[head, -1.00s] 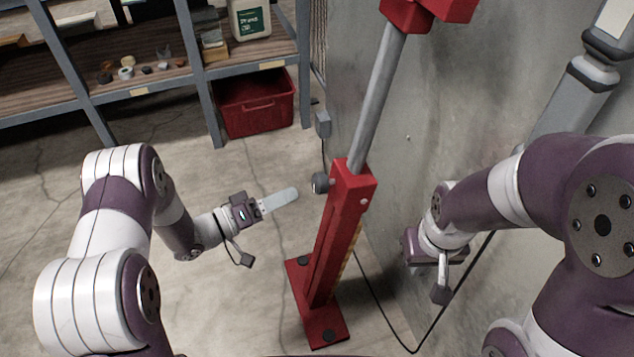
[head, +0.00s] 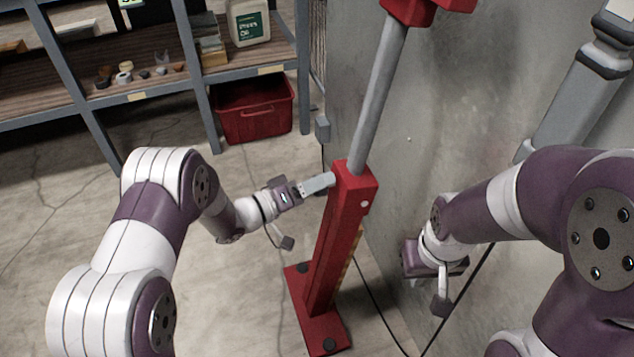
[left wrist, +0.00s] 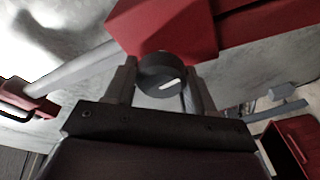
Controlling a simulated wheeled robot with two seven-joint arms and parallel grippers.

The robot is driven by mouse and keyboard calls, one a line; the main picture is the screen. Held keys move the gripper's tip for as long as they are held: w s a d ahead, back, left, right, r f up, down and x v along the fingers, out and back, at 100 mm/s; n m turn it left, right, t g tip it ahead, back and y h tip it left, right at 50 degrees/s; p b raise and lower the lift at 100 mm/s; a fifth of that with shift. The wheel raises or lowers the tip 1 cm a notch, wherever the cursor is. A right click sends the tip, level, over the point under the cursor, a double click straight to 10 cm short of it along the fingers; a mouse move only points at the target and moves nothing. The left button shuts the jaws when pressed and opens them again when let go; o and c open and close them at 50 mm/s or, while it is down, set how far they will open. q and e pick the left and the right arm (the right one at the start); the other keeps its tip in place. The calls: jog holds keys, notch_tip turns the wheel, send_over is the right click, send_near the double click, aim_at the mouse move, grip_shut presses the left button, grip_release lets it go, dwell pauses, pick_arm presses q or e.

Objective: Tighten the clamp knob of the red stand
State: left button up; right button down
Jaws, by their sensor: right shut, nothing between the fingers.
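The red stand (head: 337,240) rises from a flat red foot, with a grey pole (head: 380,95) coming out of its top. Its clamp knob (left wrist: 160,76), black and round with a white mark, sits on the stand's side in the left wrist view. In the head view the knob is hidden behind my left fingers. My left gripper (head: 328,181) is at the knob, and its fingers (left wrist: 165,85) are open, one on each side. A narrow gap seems to show beside the knob; I cannot tell whether either finger touches. My right gripper (head: 434,262) is shut and empty, right of the stand near the wall.
A metal shelf (head: 150,85) with small parts and a white jug (head: 248,22) stands at the back left. A red bin (head: 254,108) sits on the floor under it. A grey wall (head: 450,120) is close behind the stand. A cable runs along the floor.

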pick_arm(q)
jog(key=shift+m, duration=0.4)
jog(key=m+g+h, duration=0.1)
jog(key=m, duration=0.4)
jog(key=m+g, duration=0.1)
jog(key=m, duration=0.2)
jog(key=m+h+b, duration=0.1)
jog(key=m, duration=0.2)
jog(key=shift+s+g+h, duration=0.15)
jog(key=shift+g+h, duration=0.15)
jog(key=shift+g, duration=0.1)
jog(key=m+g, duration=0.1)
jog(key=m, duration=0.2)
jog(key=m+g+b, duration=0.1)
jog(key=m, duration=0.3)
jog(key=m+g, duration=0.1)
jog(key=m, duration=0.1)
jog(key=m+g, duration=0.1)
jog(key=m, duration=0.2)
jog(key=shift+s+d+m+b, duration=0.1)
jog(key=shift+s+m+b, duration=0.05)
jog(key=shift+m+b, duration=0.2)
jog(key=o, duration=0.9)
jog(key=shift+s, duration=0.1)
jog(key=shift+o, duration=0.2)
